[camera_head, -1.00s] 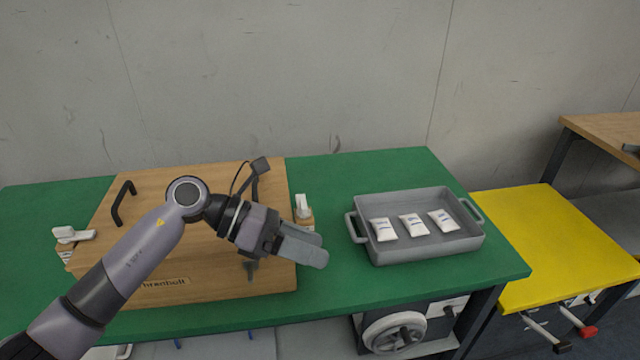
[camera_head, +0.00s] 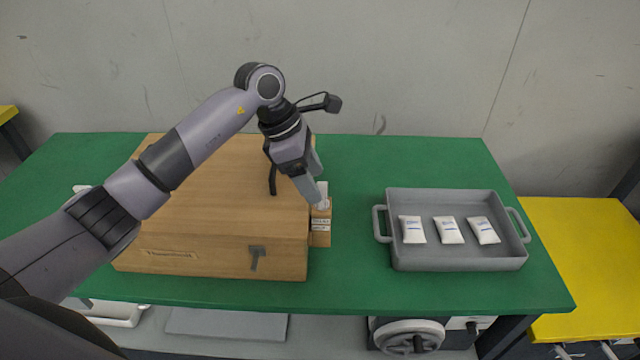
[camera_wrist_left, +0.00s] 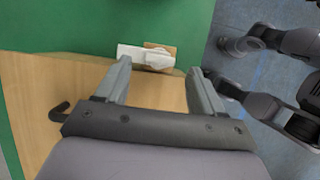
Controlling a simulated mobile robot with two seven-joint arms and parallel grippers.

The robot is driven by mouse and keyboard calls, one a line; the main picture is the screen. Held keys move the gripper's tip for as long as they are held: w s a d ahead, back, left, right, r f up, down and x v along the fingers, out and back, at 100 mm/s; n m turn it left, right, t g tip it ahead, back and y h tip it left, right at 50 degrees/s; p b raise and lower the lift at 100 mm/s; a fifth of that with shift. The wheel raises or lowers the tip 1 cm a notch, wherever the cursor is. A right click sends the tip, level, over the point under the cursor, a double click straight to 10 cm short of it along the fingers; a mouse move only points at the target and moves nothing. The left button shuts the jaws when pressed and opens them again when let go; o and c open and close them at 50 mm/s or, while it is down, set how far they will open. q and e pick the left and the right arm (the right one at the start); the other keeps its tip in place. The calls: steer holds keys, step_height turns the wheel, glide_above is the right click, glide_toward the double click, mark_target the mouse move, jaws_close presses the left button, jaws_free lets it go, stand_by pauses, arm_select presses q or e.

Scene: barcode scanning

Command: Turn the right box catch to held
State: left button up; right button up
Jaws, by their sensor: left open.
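The wooden box (camera_head: 215,235) stands on the green table, with a dark latch-like fitting (camera_head: 257,257) on its front. The right box catch (camera_head: 323,188) is a white lever on a small labelled wooden block (camera_head: 320,236) at the box's right side. In the left wrist view the white catch (camera_wrist_left: 143,55) lies just past the fingertips, between their lines. My left gripper (camera_head: 316,186) is open and points down at the catch, partly covering it. It also shows open in the left wrist view (camera_wrist_left: 161,70). Contact cannot be told. My right gripper is not in view.
A grey tray (camera_head: 460,265) with three white packets (camera_head: 448,230) stands to the right. Green table (camera_head: 350,270) is clear between box and tray. A white left catch (camera_head: 80,188) is mostly hidden behind my arm. A yellow table (camera_head: 580,250) stands at the right.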

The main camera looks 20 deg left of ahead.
mark_target(322, 192)
arm_select(q)
steer(key=shift+x, duration=1.65)
steer(key=shift+r, duration=0.1)
steer(key=c, duration=1.1)
steer(key=shift+o, duration=0.2)
